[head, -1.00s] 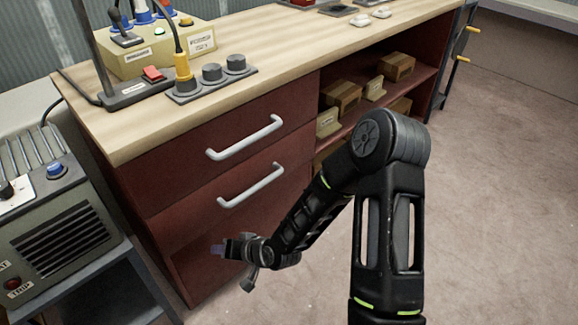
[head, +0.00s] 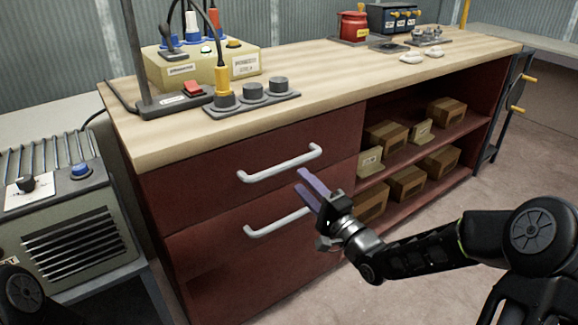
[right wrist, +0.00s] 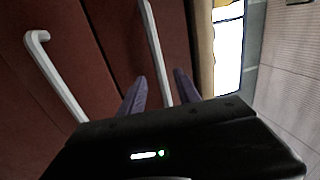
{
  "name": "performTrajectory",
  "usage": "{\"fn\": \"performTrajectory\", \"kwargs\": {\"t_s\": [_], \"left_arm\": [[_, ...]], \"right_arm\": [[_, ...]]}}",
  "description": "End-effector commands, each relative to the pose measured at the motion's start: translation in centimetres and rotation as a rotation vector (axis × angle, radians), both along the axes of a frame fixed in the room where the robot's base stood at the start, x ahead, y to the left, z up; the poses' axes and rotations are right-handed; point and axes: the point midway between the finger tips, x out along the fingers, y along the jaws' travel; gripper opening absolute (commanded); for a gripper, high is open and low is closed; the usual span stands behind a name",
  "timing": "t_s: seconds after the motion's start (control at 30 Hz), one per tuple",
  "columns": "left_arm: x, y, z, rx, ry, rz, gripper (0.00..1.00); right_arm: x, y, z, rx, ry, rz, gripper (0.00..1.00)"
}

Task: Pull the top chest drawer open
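The dark red chest has a top drawer (head: 215,168) with a light grey bar handle (head: 280,164). Its front looks flush and shut. A lower drawer (head: 210,255) with a like handle (head: 262,227) is below. My right gripper (head: 303,181) has purple fingers, apart and empty, just below the right end of the top handle. In the right wrist view the top handle (right wrist: 153,45) runs between the open fingers (right wrist: 160,82), and the lower handle (right wrist: 50,72) is at left. I cannot tell whether the fingers reach around the handle. My left gripper is out of view.
Open shelves with several cartons (head: 407,183) are right of the drawers. A grey machine (head: 70,235) stands close at left.

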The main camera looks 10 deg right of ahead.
Motion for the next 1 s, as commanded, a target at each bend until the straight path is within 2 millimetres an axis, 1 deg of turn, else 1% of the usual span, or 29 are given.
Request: {"fn": "performTrajectory", "kwargs": {"t_s": [0.17, 0.27, 0.6, 0.7, 0.8, 1.0], "left_arm": [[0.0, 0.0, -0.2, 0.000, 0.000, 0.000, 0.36], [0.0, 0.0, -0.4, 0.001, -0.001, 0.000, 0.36], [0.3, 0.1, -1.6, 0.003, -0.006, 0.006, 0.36], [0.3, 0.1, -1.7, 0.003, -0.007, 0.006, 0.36], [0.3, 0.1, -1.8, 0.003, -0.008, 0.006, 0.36], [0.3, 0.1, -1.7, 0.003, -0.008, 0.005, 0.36]], "right_arm": [[0.4, 0.2, 0.0, -0.001, 0.001, 0.000, 0.39], [1.2, 0.5, 0.1, -0.001, 0.000, 0.000, 0.39], [5.8, 2.4, 1.0, -0.001, 0.000, 0.001, 0.39], [6.7, 2.6, 1.3, -0.001, 0.001, -0.001, 0.39], [7.1, 2.8, 1.4, -0.001, 0.002, -0.001, 0.39], [7.1, 2.8, 1.5, -0.001, 0.002, -0.001, 0.39]]}}
